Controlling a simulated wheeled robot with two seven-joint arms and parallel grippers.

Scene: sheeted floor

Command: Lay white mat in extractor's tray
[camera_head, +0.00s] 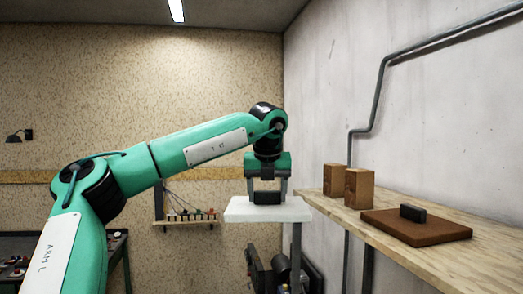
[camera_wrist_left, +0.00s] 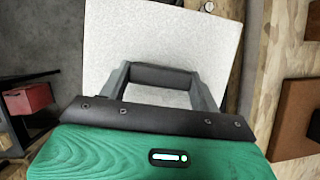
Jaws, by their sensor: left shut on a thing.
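The white mat (camera_head: 240,210) is a pale flat slab with a dark block-like handle (camera_head: 267,198) on top. My left gripper (camera_head: 268,190) points down and is shut on this handle, holding the mat roughly level. In the left wrist view the mat (camera_wrist_left: 165,40) spreads beyond the fingers, and the dark handle (camera_wrist_left: 164,77) lies between them. A dark machine (camera_head: 284,268) shows partly below the mat, behind a grey post. I cannot tell whether it is the extractor, and no tray shows clearly. My right gripper is not in view.
A wooden shelf (camera_head: 400,237) along the right wall carries two wooden blocks (camera_head: 359,188) and a brown mat (camera_head: 385,226) with a dark handle. A small rack (camera_head: 187,219) hangs on the back wall. A red box (camera_wrist_left: 28,98) shows at left in the wrist view.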

